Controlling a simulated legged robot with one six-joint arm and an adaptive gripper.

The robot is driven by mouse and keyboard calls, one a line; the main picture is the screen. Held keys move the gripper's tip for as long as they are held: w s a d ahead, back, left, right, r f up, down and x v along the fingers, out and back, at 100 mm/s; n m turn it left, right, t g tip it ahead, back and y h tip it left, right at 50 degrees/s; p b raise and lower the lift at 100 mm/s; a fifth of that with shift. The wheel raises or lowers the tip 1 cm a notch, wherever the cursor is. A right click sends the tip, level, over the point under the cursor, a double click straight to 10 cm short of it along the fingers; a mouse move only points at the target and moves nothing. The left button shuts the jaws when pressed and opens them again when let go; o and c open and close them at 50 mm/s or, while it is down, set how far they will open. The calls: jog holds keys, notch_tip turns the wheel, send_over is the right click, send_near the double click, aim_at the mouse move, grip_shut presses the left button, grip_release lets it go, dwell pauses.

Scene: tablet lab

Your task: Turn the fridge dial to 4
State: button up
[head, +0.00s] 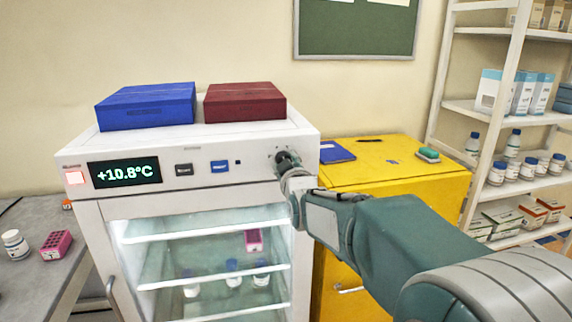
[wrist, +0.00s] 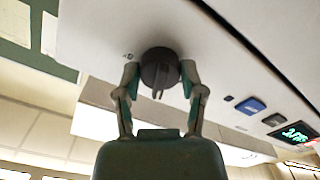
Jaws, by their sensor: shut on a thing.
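The fridge (head: 200,148) is white with a glass door, and its display (head: 125,171) reads +10.8°C in green. The round dark dial (wrist: 160,68) sits on the fridge's front panel, with a raised ridge across its face. In the head view the dial (head: 286,158) is at the right end of the panel, partly hidden by my gripper (head: 287,168). In the wrist view my gripper (wrist: 160,72) has one finger on each side of the dial and is shut on it. The dial's numbers are too small or hidden to read.
A blue box (head: 147,106) and a dark red box (head: 244,102) lie on top of the fridge. A yellow cabinet (head: 385,172) stands close on the right, with a shelf (head: 500,110) of bottles and boxes beyond it. A grey bench (head: 30,275) is at the left.

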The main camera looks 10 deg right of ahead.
jog(key=shift+n, duration=0.5)
jog(key=o, duration=1.1)
jog(key=shift+w+a, duration=0.1)
jog(key=shift+a, duration=0.05)
jog(key=shift+o, duration=0.2)
jog(key=s, duration=1.2)
jog(key=shift+f, duration=0.1)
jog(key=s+f+m+g, duration=0.4)
jog(key=s+f+g, duration=0.2)
jog(key=s, duration=0.6)
jog(key=s+f+m+g, duration=0.4)
jog(key=s+f+g, duration=0.2)
jog(key=s, duration=0.6)
jog(key=shift+s+f, duration=0.15)
jog(key=shift+f, duration=0.55)
